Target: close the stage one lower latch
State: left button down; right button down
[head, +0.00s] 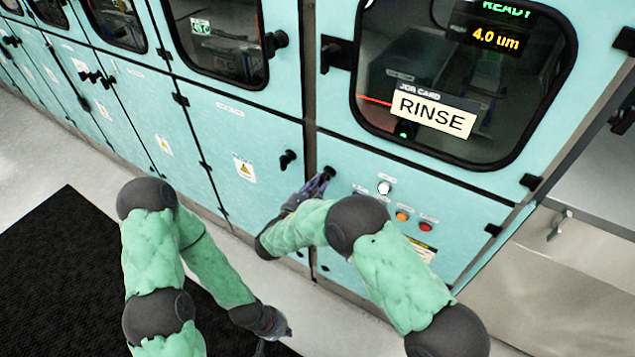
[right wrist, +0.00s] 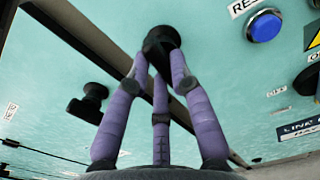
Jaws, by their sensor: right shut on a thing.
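My right gripper (head: 320,184) is at the black lower latch (head: 330,171) on the teal lower panel under the RINSE window. In the right wrist view its purple fingers (right wrist: 163,70) are closed around the black latch knob (right wrist: 160,40). The fingers partly cover the latch, and I cannot tell its exact turn. Another black latch (head: 288,159) sits on the lower door to the left; it also shows in the right wrist view (right wrist: 88,103). My left gripper (head: 283,340) hangs low over the floor, away from the cabinets, and its fingers are too small to read.
A RINSE card (head: 434,109) is on the window above. A black mat (head: 60,270) lies on the floor at left. The cabinet row runs back to the upper left.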

jog(key=shift+n, duration=0.6)
jog(key=c, duration=1.1)
grip_release()
notch_tip(320, 180, up, 10)
jog(key=shift+f, duration=0.1)
